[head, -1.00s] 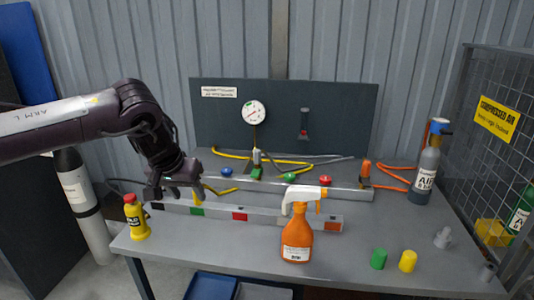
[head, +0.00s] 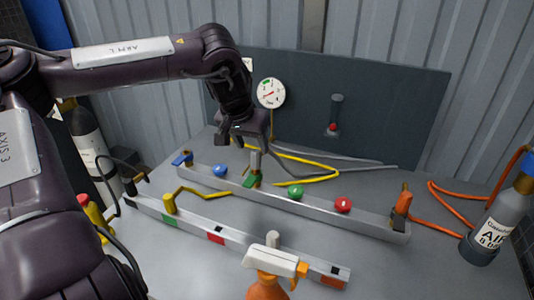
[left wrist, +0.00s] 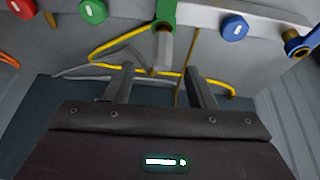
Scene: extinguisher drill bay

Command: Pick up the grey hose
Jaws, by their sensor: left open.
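The grey hose (head: 350,162) lies at the back of the bench, beside and partly across the yellow hose (head: 310,160). Part of it is hidden behind my left gripper. In the left wrist view the grey hose (left wrist: 75,73) runs to the left of the fingers. My left gripper (head: 245,145) is open and empty, pointing down above the back of the bench, just behind the rail. In the wrist view its two fingers (left wrist: 158,72) stand apart, with an upright grey fitting on the green valve (left wrist: 165,14) seen beyond them. My right gripper is not in view.
A metal rail (head: 330,212) carries blue, green and red knobs and an orange fitting (head: 402,200). A striped bar (head: 250,243) and an orange spray bottle (head: 268,288) are nearer. An air cylinder (head: 490,228) stands right.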

